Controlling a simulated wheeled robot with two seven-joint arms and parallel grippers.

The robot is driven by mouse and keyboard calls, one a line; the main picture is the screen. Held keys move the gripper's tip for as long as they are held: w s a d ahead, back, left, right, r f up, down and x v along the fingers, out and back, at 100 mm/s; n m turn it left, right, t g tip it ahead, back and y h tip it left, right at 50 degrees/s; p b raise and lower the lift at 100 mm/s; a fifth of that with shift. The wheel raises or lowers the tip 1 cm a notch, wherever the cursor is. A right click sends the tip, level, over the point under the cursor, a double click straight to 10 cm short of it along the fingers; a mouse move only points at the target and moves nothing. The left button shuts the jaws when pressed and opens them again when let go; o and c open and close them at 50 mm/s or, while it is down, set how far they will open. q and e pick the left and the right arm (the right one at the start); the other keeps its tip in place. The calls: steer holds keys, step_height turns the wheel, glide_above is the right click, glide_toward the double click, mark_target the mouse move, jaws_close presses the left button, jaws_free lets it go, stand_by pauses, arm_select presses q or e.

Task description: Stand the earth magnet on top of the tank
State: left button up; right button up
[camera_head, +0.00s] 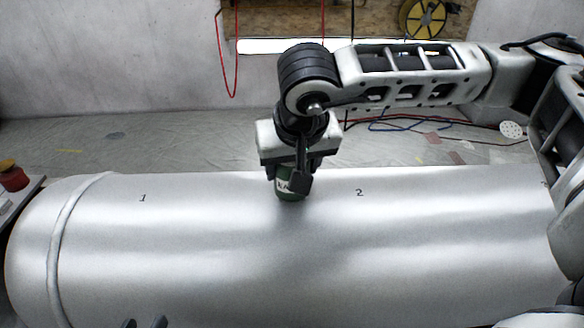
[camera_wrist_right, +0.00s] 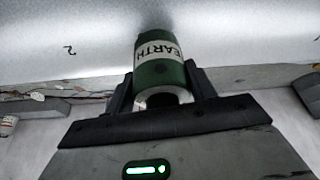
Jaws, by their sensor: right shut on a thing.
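The earth magnet (camera_head: 289,187) is a green cylinder with a white EARTH label. It also shows in the right wrist view (camera_wrist_right: 160,65). My right gripper (camera_head: 290,178) is shut on it from above, between the marks 1 and 2 on the tank. The tank (camera_head: 400,245) is a large shiny metal cylinder lying on its side across the head view. The magnet is upright with its lower end at the tank's upper surface; I cannot tell whether it touches. My left gripper (camera_head: 145,323) shows only its fingertips at the bottom edge, apart and empty.
A raised band (camera_head: 62,240) rings the tank near its left end. A red-topped object (camera_head: 13,176) stands at the far left. Cables (camera_head: 415,123) lie on the sheeted floor (camera_head: 150,145) behind the tank. The tank top around the magnet is clear.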

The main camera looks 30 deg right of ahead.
steer(key=shift+f, duration=0.2)
steer(key=o, duration=1.2)
steer(key=shift+r, duration=0.45)
arm_select(q)
steer(key=f+p, duration=0.1)
steer(key=a+f+g+y+p, duration=0.1)
steer(key=p, duration=0.1)
steer(key=shift+w, duration=0.1)
arm_select(e)
steer(key=v, duration=1.1)
steer(key=shift+s+r, duration=0.25)
steer(key=shift+s, duration=0.05)
arm_select(q)
steer(key=shift+d, duration=0.15)
arm_select(e)
steer(key=shift+a, duration=0.1)
